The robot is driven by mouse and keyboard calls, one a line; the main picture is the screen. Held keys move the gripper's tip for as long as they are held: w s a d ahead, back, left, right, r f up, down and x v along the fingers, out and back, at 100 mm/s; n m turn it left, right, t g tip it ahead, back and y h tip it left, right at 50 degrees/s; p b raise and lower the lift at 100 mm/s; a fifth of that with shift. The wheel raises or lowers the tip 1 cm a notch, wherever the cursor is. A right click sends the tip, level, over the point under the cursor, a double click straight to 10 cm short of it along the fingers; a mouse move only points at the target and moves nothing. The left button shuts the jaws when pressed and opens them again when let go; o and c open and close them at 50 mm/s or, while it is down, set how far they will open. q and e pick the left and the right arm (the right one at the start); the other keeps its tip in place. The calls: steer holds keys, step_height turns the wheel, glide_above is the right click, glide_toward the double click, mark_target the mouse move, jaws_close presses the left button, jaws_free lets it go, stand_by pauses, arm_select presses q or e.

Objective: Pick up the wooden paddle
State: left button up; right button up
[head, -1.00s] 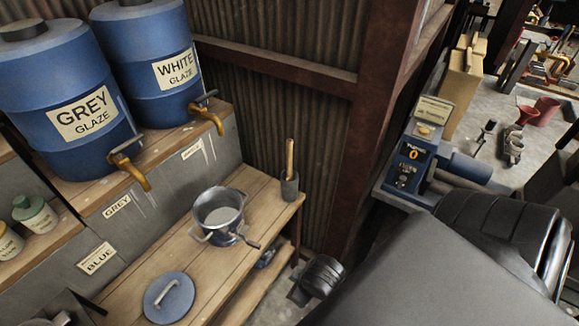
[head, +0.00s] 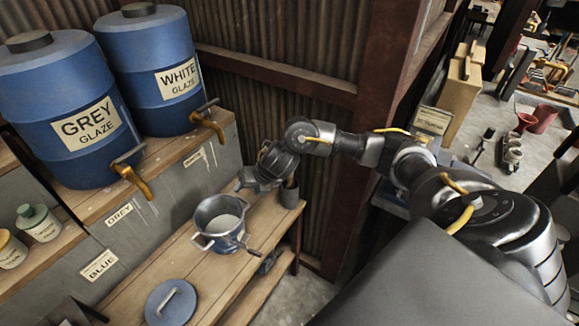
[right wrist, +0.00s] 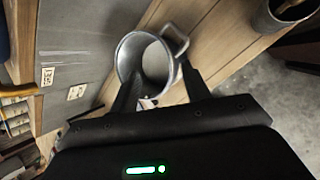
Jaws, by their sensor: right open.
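The wooden paddle's upright handle is hidden in the head view behind my right gripper (head: 258,182). Its dark cup (head: 289,195) shows just right of the gripper, at the back right end of the wooden bench. In the right wrist view the cup (right wrist: 272,19) is at the top right, with a small tan piece of the paddle (right wrist: 287,5) inside it, cut by the frame edge. My right gripper is open and empty, above the bench. In the right wrist view its two fingers (right wrist: 158,82) are apart over the metal pot. My left gripper is not in view.
The two-handled metal pot (head: 205,229) stands on the bench (head: 150,270), below the gripper in the head view. A blue lid (head: 170,303) lies at the front. Blue glaze barrels (head: 50,100) with taps stand on the left shelf. A rusty post (head: 365,140) rises behind my arm.

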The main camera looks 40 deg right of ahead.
steer(key=d+r+n+g+h, duration=0.15)
steer(key=d+r, duration=0.25)
steer(key=d, duration=0.5)
steer(key=d+r+n+g+h, duration=0.15)
steer(key=d+r, duration=0.25)
steer(key=d, duration=0.4)
steer(key=w+d+f+t+b, duration=0.1)
steer(key=w+f+b, duration=0.2)
steer(key=f, duration=0.7)
steer(key=shift+w+m+b, duration=0.25)
steer(key=shift+m+b, duration=0.05)
steer(key=shift+r, duration=0.1)
steer(key=shift+c, duration=0.5)
jaws_close()
